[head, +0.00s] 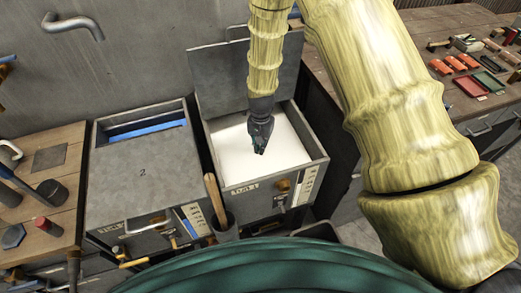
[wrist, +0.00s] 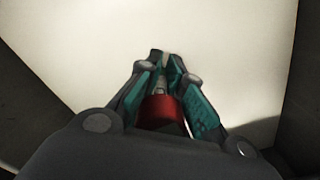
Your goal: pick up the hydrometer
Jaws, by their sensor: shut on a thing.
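My gripper (head: 260,149) points down into the open grey box on the right, over its white inside. In the wrist view its teal-padded fingers (wrist: 166,62) are closed together. A red, round-bodied thing with a narrow grey tip, which I take for the hydrometer (wrist: 162,109), sits between the fingers, its red part nearest the palm. The fingers hide its sides, and its lower end cannot be made out. In the head view the hydrometer is too small or hidden to see.
The open box (head: 319,169) has its lid raised at the back. A wooden-handled tool (head: 214,193) stands in a cup in front. Benches with tools lie left (head: 50,158) and right (head: 400,75).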

